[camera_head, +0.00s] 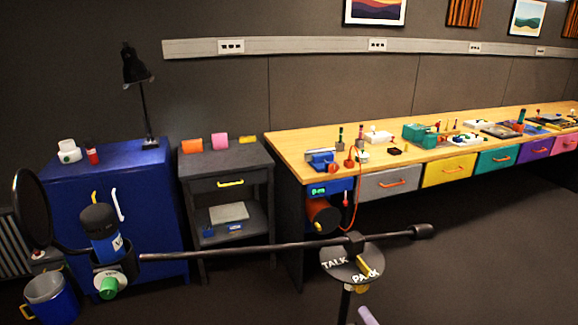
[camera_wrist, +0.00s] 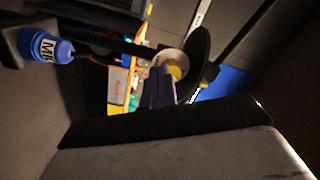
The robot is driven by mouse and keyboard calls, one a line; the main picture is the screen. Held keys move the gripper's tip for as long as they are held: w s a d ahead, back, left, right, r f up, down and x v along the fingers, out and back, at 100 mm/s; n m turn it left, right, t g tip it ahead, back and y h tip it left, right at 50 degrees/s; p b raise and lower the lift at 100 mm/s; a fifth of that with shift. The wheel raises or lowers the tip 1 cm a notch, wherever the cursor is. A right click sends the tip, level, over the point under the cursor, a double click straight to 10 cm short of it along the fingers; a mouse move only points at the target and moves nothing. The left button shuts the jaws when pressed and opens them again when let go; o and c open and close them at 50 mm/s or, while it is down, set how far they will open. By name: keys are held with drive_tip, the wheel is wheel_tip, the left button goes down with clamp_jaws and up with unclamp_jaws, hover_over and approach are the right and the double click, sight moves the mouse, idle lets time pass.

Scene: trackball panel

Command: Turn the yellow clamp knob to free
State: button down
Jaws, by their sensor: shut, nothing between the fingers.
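The yellow clamp knob (camera_head: 357,288) shows below a dark round plate (camera_head: 345,265) lettered TALK and PARK, on the stand that carries a long black boom (camera_head: 250,250). In the wrist view the yellow knob (camera_wrist: 176,69) sits in front of a pale round face, just beyond my fingertips. My gripper (camera_wrist: 160,72) is shut and empty, its lavender fingers overlapping the edge of that pale face. I cannot tell whether they touch it. A lavender piece, which looks like my fingertip (camera_head: 368,316), shows at the bottom edge of the head view, below the knob.
A blue microphone (camera_head: 105,240) and round black pop filter (camera_head: 32,210) hang at the boom's left end. Behind are a blue cabinet (camera_head: 150,220), a grey side table (camera_head: 245,160) and a long wooden workbench (camera_head: 290,145). Open floor lies right of the stand.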

sight(348, 287)
drive_tip(key=shift+x, duration=2)
drive_tip(key=shift+d+r, duration=0.15)
drive_tip(key=shift+r, duration=0.05)
drive_tip(key=shift+a+r, duration=0.2)
drive_tip(key=shift+s+a+r+p, duration=0.15)
drive_tip(key=shift+a+r+p, duration=0.2)
drive_tip(key=shift+r, duration=0.3)
drive_tip(key=shift+d+r, duration=0.1)
drive_tip(key=shift+r, duration=0.05)
